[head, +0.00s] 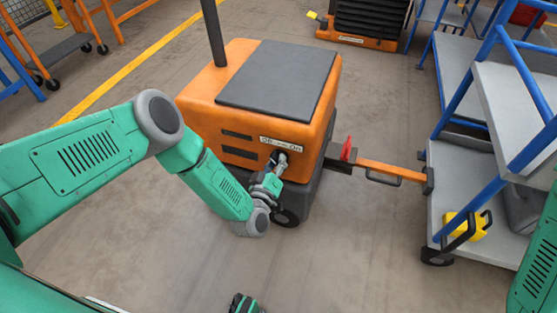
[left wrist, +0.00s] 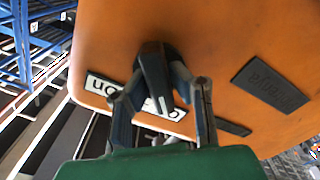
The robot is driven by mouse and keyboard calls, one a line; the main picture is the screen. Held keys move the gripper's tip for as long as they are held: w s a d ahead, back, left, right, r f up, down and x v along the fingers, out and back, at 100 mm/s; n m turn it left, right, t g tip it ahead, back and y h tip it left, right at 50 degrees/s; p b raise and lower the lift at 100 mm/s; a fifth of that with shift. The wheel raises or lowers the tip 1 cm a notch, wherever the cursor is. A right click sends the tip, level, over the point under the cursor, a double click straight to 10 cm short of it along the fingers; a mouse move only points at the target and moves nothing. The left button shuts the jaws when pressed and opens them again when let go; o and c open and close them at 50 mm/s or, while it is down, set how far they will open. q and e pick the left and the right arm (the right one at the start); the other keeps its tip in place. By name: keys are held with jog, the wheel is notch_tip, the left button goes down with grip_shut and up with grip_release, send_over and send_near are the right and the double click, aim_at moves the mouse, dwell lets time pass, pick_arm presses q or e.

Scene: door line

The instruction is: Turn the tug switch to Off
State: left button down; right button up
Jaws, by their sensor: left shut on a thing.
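The orange tug (head: 205,95) stands in the middle of the head view with a dark grey top panel. Its switch plate (head: 285,143) reads Off on the left and On on the right. The plate shows upside down in the left wrist view (left wrist: 103,88), partly covered by my fingers. The dark switch knob (left wrist: 152,65) sits between my left gripper's fingers, which are closed on it. My left gripper (head: 277,163) is at the tug's face just below the plate.
A red lever (head: 347,149) and orange tow bar (head: 375,168) join the tug to a blue-framed cart (head: 435,190) on the right. A yellow object (head: 461,225) lies on the cart's lower shelf. The floor in front of the tug is clear.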

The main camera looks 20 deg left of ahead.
pick_arm(q)
jog(key=c, duration=1.5)
grip_release()
jog(key=shift+s+a+f, duration=0.1)
jog(key=shift+s, duration=0.05)
jog(key=s, duration=1.2)
jog(key=shift+a, duration=0.2)
